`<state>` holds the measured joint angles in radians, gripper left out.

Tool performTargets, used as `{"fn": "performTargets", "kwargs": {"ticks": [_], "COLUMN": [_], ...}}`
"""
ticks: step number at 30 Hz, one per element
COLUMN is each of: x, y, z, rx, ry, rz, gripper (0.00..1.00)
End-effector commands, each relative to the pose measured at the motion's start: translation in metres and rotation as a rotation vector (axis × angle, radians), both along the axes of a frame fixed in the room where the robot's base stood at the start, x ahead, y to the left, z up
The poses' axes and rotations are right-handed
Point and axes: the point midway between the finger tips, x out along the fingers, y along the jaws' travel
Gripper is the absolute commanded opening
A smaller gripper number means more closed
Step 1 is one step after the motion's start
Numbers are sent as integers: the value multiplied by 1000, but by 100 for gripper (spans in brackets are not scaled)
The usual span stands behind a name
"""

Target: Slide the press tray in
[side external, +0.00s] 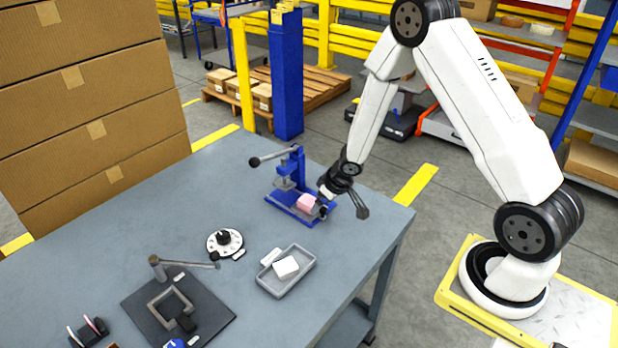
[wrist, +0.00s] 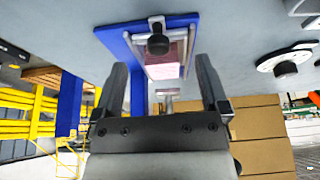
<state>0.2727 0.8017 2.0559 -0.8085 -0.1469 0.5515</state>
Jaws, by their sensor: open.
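The blue press (side external: 297,165) stands on the grey table, with a black-knobbed lever pointing left. Its grey press tray (side external: 320,210) sits low at the near side of the press and holds a pink block (side external: 306,202). In the wrist view, the tray (wrist: 184,68) shows as a pale frame around the pink block (wrist: 165,58), with a dark round knob (wrist: 158,43) on its front. My gripper (side external: 341,206) is at the tray's front end. In the wrist view my gripper (wrist: 162,74) is open, its two fingers apart and nothing held between them. Contact with the tray cannot be told.
A grey bin (side external: 287,284) with white pieces lies nearer on the table. A white round dial (side external: 225,242) is left of it. A dark plate fixture (side external: 205,315) with a lever stands at the front left. Stacked cardboard boxes (side external: 90,90) rise behind the table's left side.

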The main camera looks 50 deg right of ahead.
Motion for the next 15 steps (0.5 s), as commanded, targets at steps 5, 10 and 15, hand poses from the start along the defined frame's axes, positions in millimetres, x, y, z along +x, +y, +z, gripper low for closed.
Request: {"fn": "performTargets", "kwargs": {"ticks": [5,10,15], "x": [0,0,0], "y": [0,0,0], "z": [9,17,25], "rx": [-2,1,-1], "ry": [-1,-1,-1], "rz": [1,1,2], "gripper": [94,94,94]}}
